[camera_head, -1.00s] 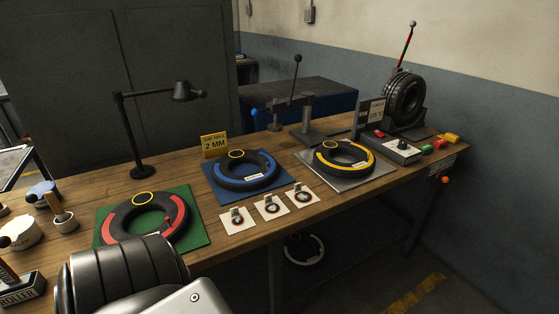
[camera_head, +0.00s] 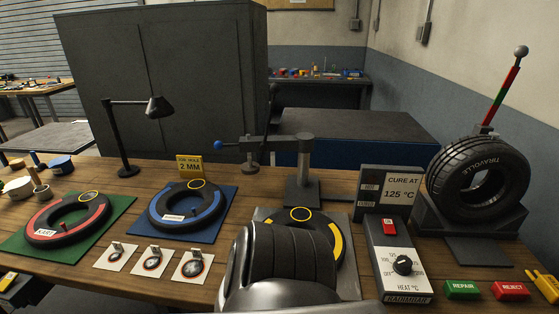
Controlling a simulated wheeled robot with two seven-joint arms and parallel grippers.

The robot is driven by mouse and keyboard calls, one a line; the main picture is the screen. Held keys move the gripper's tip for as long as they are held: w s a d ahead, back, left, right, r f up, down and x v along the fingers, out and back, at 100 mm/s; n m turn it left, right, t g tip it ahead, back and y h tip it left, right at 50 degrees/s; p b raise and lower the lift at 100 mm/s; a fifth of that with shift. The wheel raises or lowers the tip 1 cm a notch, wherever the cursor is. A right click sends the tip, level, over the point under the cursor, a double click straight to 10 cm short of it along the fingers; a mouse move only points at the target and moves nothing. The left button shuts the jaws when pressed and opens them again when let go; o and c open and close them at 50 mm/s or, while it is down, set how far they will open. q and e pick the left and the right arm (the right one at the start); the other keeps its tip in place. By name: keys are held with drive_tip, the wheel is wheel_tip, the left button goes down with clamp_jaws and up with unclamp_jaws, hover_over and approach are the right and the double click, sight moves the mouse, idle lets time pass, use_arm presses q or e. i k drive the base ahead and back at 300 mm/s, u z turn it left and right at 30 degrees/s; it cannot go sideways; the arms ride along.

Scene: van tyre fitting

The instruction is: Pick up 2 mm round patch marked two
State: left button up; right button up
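Three round patches lie on white cards in a row at the front of the bench: a left patch (camera_head: 115,252), a middle patch (camera_head: 152,262) and a right patch (camera_head: 193,268). Each card carries a small upright tag. The marks on the tags are too small to read, so I cannot tell which is marked two. A yellow sign (camera_head: 190,166) reading 2 MM stands behind the blue tube (camera_head: 158,219). A black, rounded part of my arm fills the lower middle, right of the patches.
A red tube (camera_head: 44,219) lies on a green mat at left. A yellow-marked tube (camera_head: 301,215) is partly hidden by my arm. A clamp post (camera_head: 303,175), heat controller (camera_head: 398,265) and tyre stand (camera_head: 470,240) stand to the right. Repair (camera_head: 462,290) and reject (camera_head: 510,291) blocks lie front right.

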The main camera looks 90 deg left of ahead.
sight(116, 256)
drive_tip(key=i, duration=0.4)
drive_tip(key=u, duration=2.6)
